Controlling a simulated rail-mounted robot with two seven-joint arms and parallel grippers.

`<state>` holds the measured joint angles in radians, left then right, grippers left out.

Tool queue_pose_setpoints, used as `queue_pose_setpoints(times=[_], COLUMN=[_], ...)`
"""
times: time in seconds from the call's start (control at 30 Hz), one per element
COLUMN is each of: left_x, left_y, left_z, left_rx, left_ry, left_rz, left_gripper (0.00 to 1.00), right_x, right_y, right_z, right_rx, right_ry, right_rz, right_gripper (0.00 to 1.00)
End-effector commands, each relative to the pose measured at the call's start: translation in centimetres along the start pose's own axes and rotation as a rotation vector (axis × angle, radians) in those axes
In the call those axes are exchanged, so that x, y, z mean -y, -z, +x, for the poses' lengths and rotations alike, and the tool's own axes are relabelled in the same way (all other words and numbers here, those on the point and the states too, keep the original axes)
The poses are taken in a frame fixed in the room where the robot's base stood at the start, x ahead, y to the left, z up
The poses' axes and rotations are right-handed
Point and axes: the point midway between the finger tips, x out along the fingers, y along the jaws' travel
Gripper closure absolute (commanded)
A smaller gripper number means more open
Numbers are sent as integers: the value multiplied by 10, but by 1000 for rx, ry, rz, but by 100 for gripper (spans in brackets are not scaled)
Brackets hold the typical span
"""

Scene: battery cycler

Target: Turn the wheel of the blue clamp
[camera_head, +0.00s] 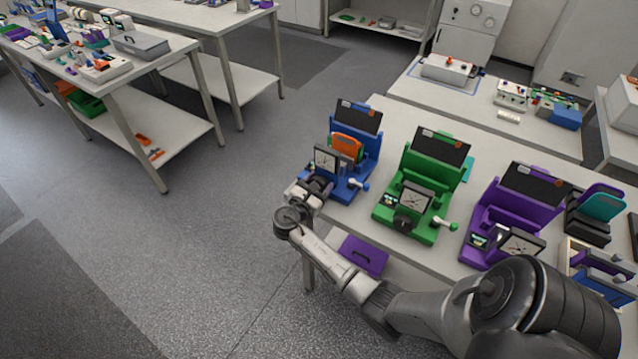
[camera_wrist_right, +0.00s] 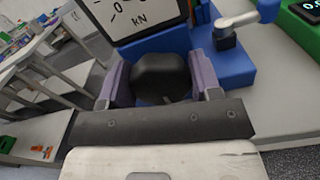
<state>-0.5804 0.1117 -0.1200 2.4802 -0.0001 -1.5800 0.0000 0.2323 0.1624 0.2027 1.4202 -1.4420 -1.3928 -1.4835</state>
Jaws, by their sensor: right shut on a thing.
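The blue clamp (camera_head: 345,188) stands at the left end of the table, with a dial gauge (camera_head: 326,158) on its front and an orange piece (camera_head: 346,147) held in it. My right gripper (camera_head: 313,189) is at the front of this clamp. In the right wrist view, its two purple-grey fingers (camera_wrist_right: 161,80) are on either side of the black wheel (camera_wrist_right: 160,72), shut on it. The wheel sits just below the gauge marked kN (camera_wrist_right: 138,18). The clamp's lever with a blue knob (camera_wrist_right: 268,10) is to the right. My left gripper is not in view.
A green clamp (camera_head: 405,228) and a purple clamp (camera_head: 490,238) stand further right on the same table (camera_head: 385,128). A purple box (camera_head: 363,255) is on the shelf below. The floor to the left is clear.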

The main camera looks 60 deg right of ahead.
Motion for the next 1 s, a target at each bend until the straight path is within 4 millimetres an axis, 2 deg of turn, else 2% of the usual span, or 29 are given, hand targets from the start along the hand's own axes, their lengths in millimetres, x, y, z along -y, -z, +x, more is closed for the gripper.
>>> queue_pose_setpoints(times=[0.3, 0.67, 0.7, 0.93, 1.0], left_x=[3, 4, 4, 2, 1], left_y=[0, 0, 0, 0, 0], left_z=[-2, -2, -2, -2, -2], left_rx=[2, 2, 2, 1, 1], left_ry=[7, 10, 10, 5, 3], left_rz=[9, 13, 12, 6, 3], left_gripper=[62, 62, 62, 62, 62], right_x=[1, 2, 2, 1, 1], right_y=[0, 0, 0, 0, 0], right_z=[0, 0, 0, 0, 0], right_rx=[0, 0, 0, 0, 0], right_ry=[1, 1, 1, 1, 0], right_rz=[254, 278, 278, 277, 277], right_gripper=[66, 66, 38, 16, 16])
